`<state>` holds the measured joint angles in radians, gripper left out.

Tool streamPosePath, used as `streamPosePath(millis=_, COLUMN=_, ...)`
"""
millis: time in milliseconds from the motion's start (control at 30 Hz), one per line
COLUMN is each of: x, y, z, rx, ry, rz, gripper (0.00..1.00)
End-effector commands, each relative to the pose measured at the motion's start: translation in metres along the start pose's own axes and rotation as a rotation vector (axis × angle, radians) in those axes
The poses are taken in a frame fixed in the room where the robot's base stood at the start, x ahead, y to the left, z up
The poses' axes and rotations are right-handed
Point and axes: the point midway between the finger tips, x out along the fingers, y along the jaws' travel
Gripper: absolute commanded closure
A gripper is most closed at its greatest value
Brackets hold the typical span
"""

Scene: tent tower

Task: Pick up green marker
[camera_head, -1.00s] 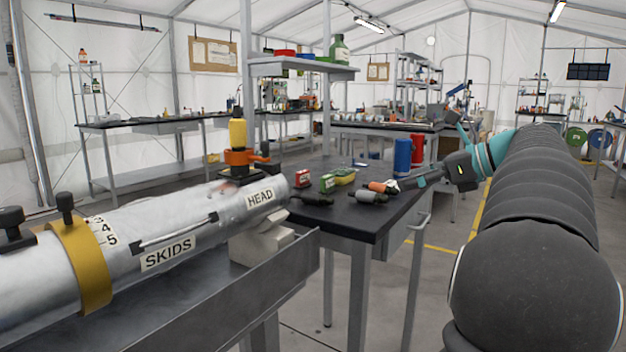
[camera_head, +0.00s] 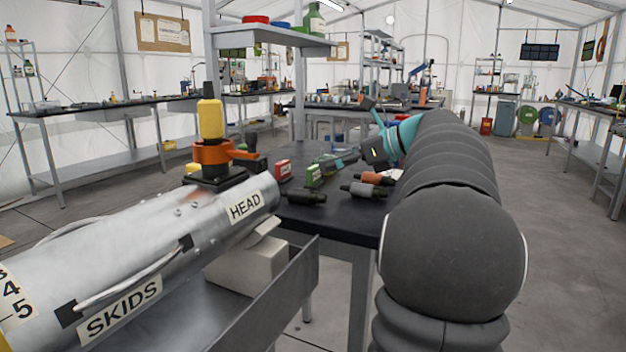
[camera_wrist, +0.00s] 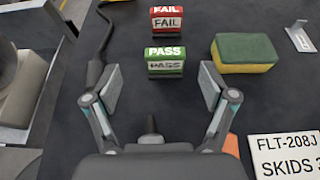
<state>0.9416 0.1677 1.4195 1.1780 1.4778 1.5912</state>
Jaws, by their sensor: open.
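The green marker (camera_head: 314,177) is a small block labelled PASS, standing on the dark tabletop. In the wrist view the green marker (camera_wrist: 165,62) is upright, just ahead of my gripper (camera_wrist: 160,86) and between the lines of its two fingers. The fingers are spread wide and nothing is between their tips. In the head view my gripper (camera_head: 336,161) reaches in from the right, close to the green marker; the contact area is too small to tell there.
A red FAIL block (camera_wrist: 167,20) stands just beyond the green marker. A green and yellow sponge (camera_wrist: 246,54) lies to its right. A white label plate (camera_wrist: 286,155) is at lower right. A dark cable (camera_wrist: 98,45) runs at left. Dark cylindrical parts (camera_head: 306,196) lie near the table's front.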

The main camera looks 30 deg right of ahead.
Motion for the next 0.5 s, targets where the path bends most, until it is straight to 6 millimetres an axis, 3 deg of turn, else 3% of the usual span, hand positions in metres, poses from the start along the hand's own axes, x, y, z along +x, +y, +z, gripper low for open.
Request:
streamPosePath(millis=267, x=0.014, y=-0.002, z=-0.001, rx=0.002, ry=0.0, rz=-0.002, gripper=0.17)
streamPosePath(millis=500, x=0.044, y=-0.007, z=-0.003, rx=0.002, ry=0.0, rz=0.0, gripper=0.17)
